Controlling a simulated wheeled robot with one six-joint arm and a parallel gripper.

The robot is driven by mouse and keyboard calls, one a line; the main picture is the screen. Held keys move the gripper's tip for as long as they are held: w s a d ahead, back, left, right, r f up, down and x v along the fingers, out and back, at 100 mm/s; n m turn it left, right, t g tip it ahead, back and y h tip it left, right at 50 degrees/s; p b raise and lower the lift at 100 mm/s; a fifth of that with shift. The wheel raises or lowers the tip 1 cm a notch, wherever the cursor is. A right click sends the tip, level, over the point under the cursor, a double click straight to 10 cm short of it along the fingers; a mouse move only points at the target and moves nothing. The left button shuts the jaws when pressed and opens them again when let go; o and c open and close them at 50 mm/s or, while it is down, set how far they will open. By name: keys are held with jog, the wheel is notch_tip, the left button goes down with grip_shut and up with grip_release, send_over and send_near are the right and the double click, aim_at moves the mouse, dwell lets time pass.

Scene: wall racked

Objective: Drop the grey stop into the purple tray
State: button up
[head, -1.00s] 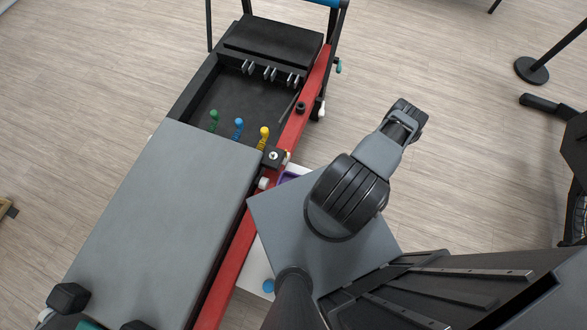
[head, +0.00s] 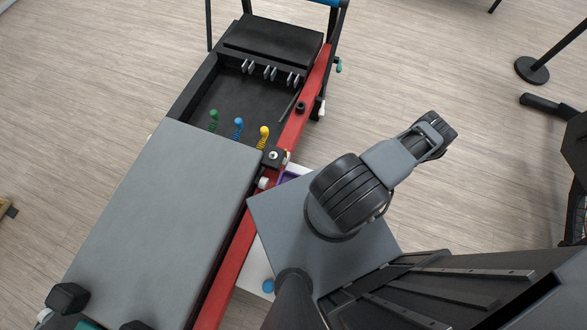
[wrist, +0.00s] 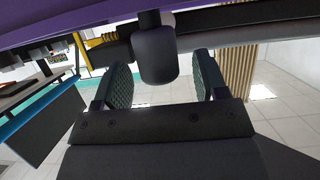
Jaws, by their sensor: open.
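In the head view, a small purple edge (head: 289,177) shows between the red rail and my base; it looks like part of the purple tray, mostly hidden. In the wrist view, a dark grey cylinder (wrist: 155,52) on a short neck lies just beyond and between the fingertips; it may be the grey stop, but I cannot be sure. My gripper (wrist: 161,65) is open, its two textured fingers apart to either side, with nothing clearly held. In the head view my gripper cannot be made out.
A reformer with a grey carriage (head: 165,200) and red rail (head: 232,265) stands at left. Green, blue and yellow springs (head: 264,133) lie in its frame. A black stand (head: 532,69) is at upper right. Wood floor (head: 430,60) is open around my arm.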

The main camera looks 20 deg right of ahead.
jog(key=b+v, duration=0.1)
jog(key=v, duration=1)
jog(key=shift+s+r, duration=0.1)
dwell(0.5)
